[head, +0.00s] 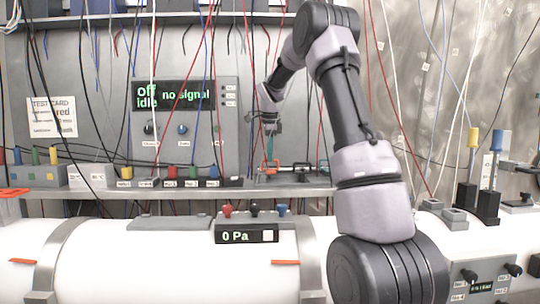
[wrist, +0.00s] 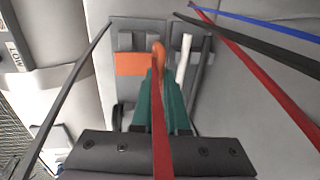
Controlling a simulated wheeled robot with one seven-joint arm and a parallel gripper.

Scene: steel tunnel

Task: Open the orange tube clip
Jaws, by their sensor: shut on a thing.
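In the wrist view, the orange tube clip shows as a curved orange piece (wrist: 158,50) at the tips of my gripper (wrist: 160,80). The teal fingers are close together and shut on this orange piece. An orange block (wrist: 132,64) sits just left of it on a grey mount. A red cable crosses in front of the fingers and hides part of them. In the head view my gripper (head: 270,150) points down at the shelf behind the white pipe.
A white clip or tube piece (wrist: 183,58) stands close right of the fingers. Red, blue and black cables hang around the arm. A panel reading "Off idle no signal" (head: 173,95) is behind. A white pipe (head: 120,250) runs along the front with a "0 Pa" display (head: 246,236).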

